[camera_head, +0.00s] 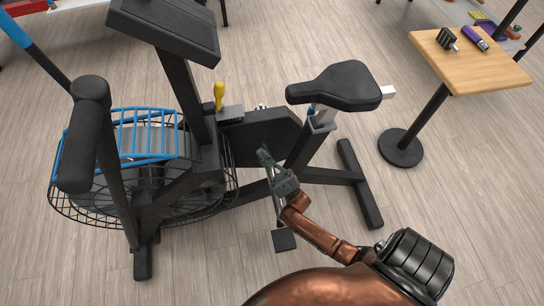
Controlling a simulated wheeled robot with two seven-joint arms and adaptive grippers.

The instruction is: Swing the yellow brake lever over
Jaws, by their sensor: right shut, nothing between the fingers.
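The yellow brake lever (219,95) stands upright on a grey bracket on the frame of a black exercise bike, just right of the slanted console post. My right gripper (264,152) is shut and empty, in front of the bike's dark middle housing. It appears below and to the right of the lever in the picture, apart from it. My copper-coloured right arm comes in from the bottom right. My left gripper is not in view.
The bike's black handle (88,130) and caged fan wheel (150,185) fill the left side. The bike's saddle (335,86) is right of the lever. A small wooden table (475,62) holds a dumbbell-like object and a purple item. The floor between is clear.

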